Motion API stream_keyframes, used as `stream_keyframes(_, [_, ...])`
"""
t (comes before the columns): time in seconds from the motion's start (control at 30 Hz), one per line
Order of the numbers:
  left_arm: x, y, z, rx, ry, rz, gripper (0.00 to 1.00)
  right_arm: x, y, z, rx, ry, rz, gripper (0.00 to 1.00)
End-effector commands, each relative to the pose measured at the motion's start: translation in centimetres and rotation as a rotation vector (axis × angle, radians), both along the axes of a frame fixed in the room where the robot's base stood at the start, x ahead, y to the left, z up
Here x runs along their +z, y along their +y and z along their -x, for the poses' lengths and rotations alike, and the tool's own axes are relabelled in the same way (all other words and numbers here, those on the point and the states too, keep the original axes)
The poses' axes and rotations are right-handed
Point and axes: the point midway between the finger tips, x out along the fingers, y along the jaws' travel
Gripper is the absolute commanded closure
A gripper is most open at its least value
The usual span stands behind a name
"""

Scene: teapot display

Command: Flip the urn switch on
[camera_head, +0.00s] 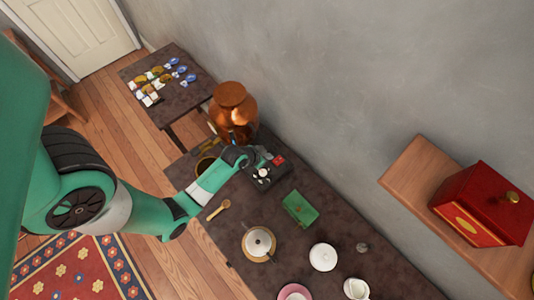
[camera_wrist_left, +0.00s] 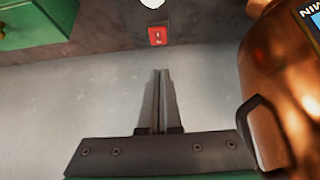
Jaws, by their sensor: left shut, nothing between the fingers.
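The copper urn (camera_head: 232,108) stands on the dark table against the wall; its rounded side fills the right of the left wrist view (camera_wrist_left: 262,60). A small red switch (camera_head: 279,160) lies just past my left gripper; in the left wrist view the red switch (camera_wrist_left: 157,36) shows a small pale mark, whose position I cannot tell. My left gripper (camera_wrist_left: 162,72) is shut and empty, its fingertips a little below the switch in that picture and apart from it. In the head view my left gripper (camera_head: 266,154) is beside the urn. My right gripper is not in view.
A black stand (camera_head: 259,183) with small white items is close to the gripper. A green box (camera_head: 300,208), a teapot (camera_head: 258,241) and a wooden spoon (camera_head: 219,210) lie farther along the table. A red box (camera_head: 483,203) sits on a wall shelf.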

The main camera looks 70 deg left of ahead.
Motion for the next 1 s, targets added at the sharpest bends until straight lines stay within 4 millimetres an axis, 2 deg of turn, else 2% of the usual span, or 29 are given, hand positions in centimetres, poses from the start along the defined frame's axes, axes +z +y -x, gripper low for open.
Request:
stream_keyframes(0.03, [-1.9,0.3,-0.7,-0.001,-0.002,-0.001,1.00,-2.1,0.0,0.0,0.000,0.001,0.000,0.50])
stream_keyframes(0.3, [-6.7,1.8,-3.8,-0.002,-0.001,-0.002,1.00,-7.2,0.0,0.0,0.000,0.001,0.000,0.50])
stream_keyframes(0.53, [-9.0,1.5,-3.1,-0.001,0.002,0.000,1.00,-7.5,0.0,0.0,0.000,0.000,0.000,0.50])
stream_keyframes(1.0, [-9.8,1.2,-3.1,-0.005,-0.010,-0.005,1.00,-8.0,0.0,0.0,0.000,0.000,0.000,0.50])
